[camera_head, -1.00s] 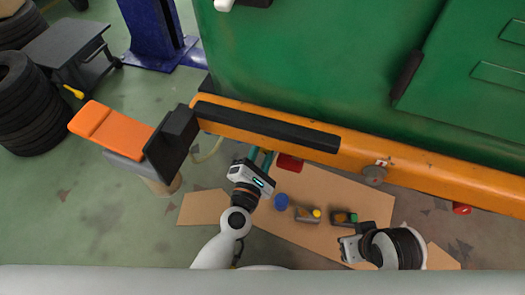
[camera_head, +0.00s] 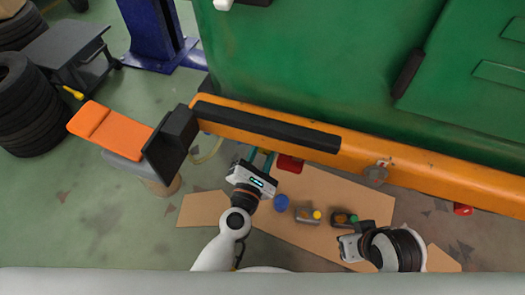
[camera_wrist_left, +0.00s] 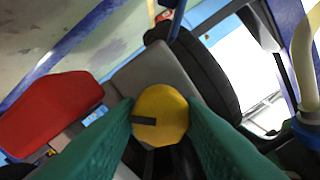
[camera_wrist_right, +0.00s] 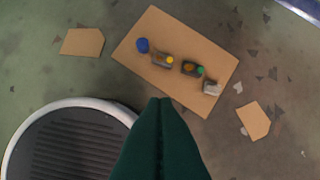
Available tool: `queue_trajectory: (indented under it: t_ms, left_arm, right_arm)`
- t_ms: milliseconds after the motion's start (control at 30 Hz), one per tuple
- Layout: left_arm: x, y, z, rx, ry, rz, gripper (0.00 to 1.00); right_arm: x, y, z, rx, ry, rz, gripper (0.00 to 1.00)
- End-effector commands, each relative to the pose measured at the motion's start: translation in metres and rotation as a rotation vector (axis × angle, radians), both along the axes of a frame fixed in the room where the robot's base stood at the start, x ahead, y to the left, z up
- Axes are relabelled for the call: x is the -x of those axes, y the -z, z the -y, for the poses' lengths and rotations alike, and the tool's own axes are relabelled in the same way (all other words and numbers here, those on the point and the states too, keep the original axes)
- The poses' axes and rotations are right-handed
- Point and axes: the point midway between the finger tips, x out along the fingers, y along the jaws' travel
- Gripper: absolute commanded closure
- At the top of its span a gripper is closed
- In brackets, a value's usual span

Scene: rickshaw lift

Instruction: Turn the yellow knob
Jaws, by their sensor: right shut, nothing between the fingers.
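The yellow knob (camera_wrist_left: 161,115) is round with a dark mark on its left side. It shows in the left wrist view between the two green fingers of my left gripper (camera_wrist_left: 161,108). Both fingertips meet its sides and appear shut on it. In the head view my left gripper (camera_head: 262,160) reaches under the orange beam, where I cannot make out the knob. My right gripper (camera_wrist_right: 160,105) is shut and empty, its fingers together above the floor. In the head view it is at the lower right (camera_head: 350,247).
The orange beam (camera_head: 410,172) and green body (camera_head: 310,60) stand ahead. A cardboard sheet (camera_wrist_right: 140,62) holds a blue item (camera_wrist_right: 143,45), a yellow-capped item (camera_wrist_right: 163,60) and others. An orange seat (camera_head: 108,130) and tyres (camera_head: 30,105) stand left. A red part (camera_wrist_left: 55,105) is near the knob.

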Motion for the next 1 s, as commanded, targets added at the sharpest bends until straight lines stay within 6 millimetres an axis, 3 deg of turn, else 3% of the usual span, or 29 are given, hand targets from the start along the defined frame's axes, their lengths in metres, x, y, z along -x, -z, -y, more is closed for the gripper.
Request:
queue_trajectory:
  t_ms: [33, 133, 467, 633, 1000]
  left_arm:
    - [0.0, 0.001, 0.0, 0.0, 0.0, -0.001, 0.58]
    - [0.0, 0.0, 0.0, -0.001, 0.0, -0.001, 0.44]
    - [0.004, 0.001, -0.001, -0.002, 0.0, -0.001, 0.44]
    - [0.027, 0.002, -0.008, -0.005, 0.001, -0.002, 0.44]
    - [0.098, 0.004, -0.029, -0.004, 0.003, -0.002, 0.44]
  right_arm:
    - [0.0, 0.0, 0.0, 0.0, 0.0, 0.0, 1.0]
    - [0.0, 0.0, 0.0, 0.0, 0.0, -0.001, 1.0]
    - [0.0, 0.001, 0.0, -0.001, 0.0, -0.001, 1.0]
    - [-0.006, 0.0, -0.002, -0.006, -0.002, 0.033, 1.0]
    - [-0.047, -0.011, -0.015, -0.054, -0.02, 0.252, 1.0]
